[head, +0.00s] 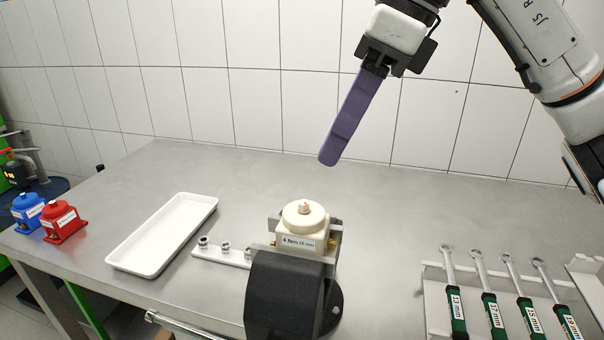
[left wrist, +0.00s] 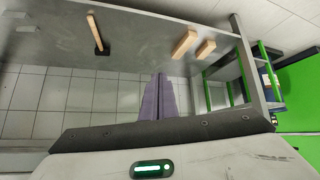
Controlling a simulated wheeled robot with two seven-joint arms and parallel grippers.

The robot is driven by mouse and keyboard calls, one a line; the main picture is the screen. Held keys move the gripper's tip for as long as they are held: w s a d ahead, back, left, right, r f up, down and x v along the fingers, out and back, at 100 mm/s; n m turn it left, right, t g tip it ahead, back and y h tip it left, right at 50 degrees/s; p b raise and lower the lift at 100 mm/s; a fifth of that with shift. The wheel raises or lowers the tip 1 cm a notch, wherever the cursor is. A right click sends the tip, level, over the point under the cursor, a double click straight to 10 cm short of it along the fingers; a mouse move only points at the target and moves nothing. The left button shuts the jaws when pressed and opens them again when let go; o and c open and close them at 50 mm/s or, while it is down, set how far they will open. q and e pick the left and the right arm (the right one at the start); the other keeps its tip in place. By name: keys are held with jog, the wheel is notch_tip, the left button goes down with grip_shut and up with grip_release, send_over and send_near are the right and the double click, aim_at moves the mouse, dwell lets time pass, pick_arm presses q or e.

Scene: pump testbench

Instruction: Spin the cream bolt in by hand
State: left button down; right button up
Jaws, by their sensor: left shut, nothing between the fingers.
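A cream pump unit (head: 300,225) with a white label sits in a dark stand (head: 285,290) on the table. A small knob or bolt head (head: 304,206) shows on its round top; how deep it sits I cannot tell. My right gripper (head: 328,160) hangs from the upper right above and behind the pump, pointing down-left and clear of it. Its purple fingers show edge-on as one slab, so their gap is hidden. My left gripper (left wrist: 161,97) shows only in the left wrist view, with its purple fingers together and empty, away from the pump.
A white tray (head: 130,262) and a strip of sockets (head: 222,254) lie left of the pump. Blue (head: 28,212) and red (head: 62,222) units stand far left. Several green-handled wrenches (head: 490,310) lie at right. The left wrist view shows wooden blocks (left wrist: 185,44) and a wooden-handled tool (left wrist: 96,35).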

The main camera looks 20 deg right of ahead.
aim_at(306, 204)
jog(key=x, duration=0.9)
jog(key=shift+s+f+p, duration=0.1)
jog(key=shift+s+p, duration=0.25)
grip_shut()
